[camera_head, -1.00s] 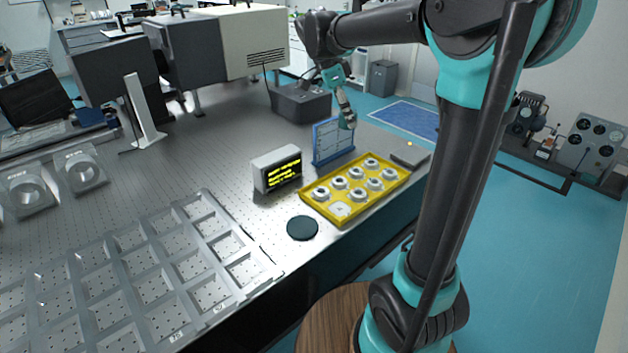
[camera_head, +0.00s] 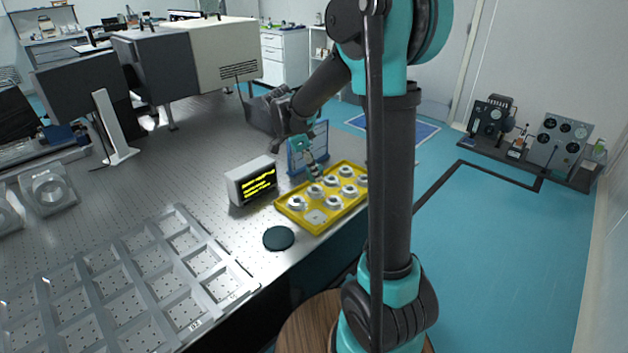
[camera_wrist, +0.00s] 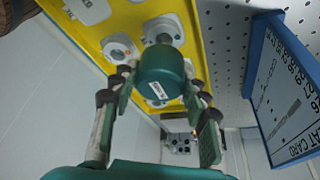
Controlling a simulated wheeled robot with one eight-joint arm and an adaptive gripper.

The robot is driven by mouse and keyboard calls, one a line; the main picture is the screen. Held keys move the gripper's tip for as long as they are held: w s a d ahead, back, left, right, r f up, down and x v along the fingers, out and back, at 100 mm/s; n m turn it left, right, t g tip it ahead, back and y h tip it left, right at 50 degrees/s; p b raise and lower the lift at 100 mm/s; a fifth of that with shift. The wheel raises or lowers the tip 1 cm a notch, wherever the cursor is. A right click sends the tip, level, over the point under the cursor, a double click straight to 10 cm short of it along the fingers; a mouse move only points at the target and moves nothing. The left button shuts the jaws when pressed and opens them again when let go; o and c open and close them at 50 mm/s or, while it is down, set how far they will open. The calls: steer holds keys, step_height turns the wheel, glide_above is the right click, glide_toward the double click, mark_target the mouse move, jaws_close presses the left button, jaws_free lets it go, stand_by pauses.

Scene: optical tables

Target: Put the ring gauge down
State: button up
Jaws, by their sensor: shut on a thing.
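My gripper (camera_wrist: 163,84) is shut on a teal cylinder with a small white label, which I take to be the ring gauge (camera_wrist: 160,65). In the wrist view it hangs between the fingertips, in front of the yellow tray (camera_wrist: 98,38); its bore does not show. In the head view my gripper (camera_head: 312,165) is over the back part of the yellow tray (camera_head: 285,214), close to the blue card stand (camera_head: 294,158). The gauge is too small to make out there. The tray holds several pale round pieces; its front cell has no round piece.
A display box (camera_head: 238,190) with yellow text stands left of the tray. A dark round pad (camera_head: 278,238) lies in front, near the table edge. A grey compartment rack (camera_head: 178,233) fills the front left. The perforated table (camera_head: 165,165) is bare in the middle.

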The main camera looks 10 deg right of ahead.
mark_target(314, 180)
steer(key=shift+f, duration=2.1)
steer(key=shift+f, duration=0.1)
steer(key=o, duration=1.5)
steer(key=v, duration=1.2)
